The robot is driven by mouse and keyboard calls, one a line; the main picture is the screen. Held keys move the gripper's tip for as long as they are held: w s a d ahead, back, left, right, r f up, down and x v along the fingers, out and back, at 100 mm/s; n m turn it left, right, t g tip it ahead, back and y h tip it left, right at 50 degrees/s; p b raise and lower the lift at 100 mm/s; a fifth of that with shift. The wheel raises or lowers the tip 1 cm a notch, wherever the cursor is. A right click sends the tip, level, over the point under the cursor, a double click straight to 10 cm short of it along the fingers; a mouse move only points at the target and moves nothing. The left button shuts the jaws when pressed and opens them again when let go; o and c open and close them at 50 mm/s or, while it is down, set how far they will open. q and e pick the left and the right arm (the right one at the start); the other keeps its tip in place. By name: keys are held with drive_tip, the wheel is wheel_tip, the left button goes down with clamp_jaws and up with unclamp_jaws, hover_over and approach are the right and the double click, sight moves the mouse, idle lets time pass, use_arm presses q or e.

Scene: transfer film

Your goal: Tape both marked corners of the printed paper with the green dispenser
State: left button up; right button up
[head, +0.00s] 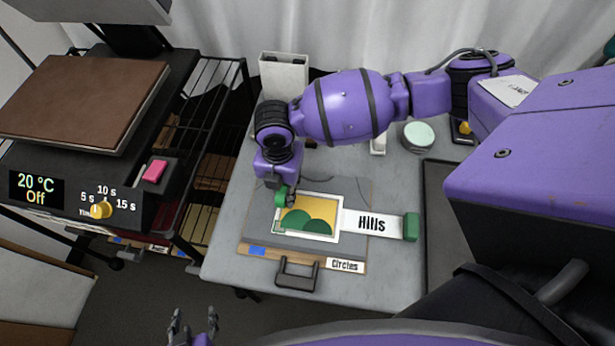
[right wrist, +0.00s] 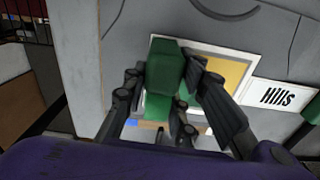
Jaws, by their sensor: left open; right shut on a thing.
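The printed paper (head: 335,236), with a white border around green hills on yellow, lies on a grey board (head: 258,218). It also shows in the right wrist view (right wrist: 246,55). A small pale green mark is at its near left corner; its far left corner is partly hidden. My right gripper (head: 287,195) is shut on the green dispenser (head: 280,198) at the paper's far left corner. The right wrist view shows the dispenser (right wrist: 165,68) between the fingers; contact with the paper cannot be told. My left gripper (head: 192,325) is open and empty, low, off the table's near left side.
A white "Hills" strip (head: 371,223) with a green end block (head: 411,227) adjoins the paper's right side. The board's wooden near edge has a "Circles" label (head: 344,265) and dark handle (head: 297,275). A heat press (head: 75,105) and wire rack (head: 213,120) stand left.

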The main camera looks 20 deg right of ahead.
use_arm(q)
drive_tip(key=shift+s+f, duration=0.4)
drive_tip(key=shift+s, duration=0.05)
use_arm(e)
drive_tip(key=shift+w+f, duration=0.1)
drive_tip(key=shift+f, duration=0.35)
use_arm(q)
drive_tip(key=shift+w+d+r, duration=0.1)
drive_tip(key=shift+w+r, duration=0.15)
use_arm(e)
drive_tip(key=shift+f, duration=0.1)
idle(1.2)
drive_tip(key=shift+r+p, duration=0.3)
drive_tip(key=shift+r, duration=0.5)
drive_tip(key=shift+w+r+p, duration=0.1)
drive_tip(key=shift+r+p, duration=0.7)
drive_tip(key=shift+r, duration=2)
use_arm(q)
drive_tip(key=shift+t, duration=0.5)
drive_tip(key=w+r, duration=0.4)
drive_tip(key=shift+r, duration=0.2)
drive_tip(key=shift+s+a, duration=0.2)
drive_tip(key=shift+w+d, duration=0.1)
drive_tip(key=shift+d, duration=0.05)
use_arm(e)
drive_tip(key=shift+f, duration=0.1)
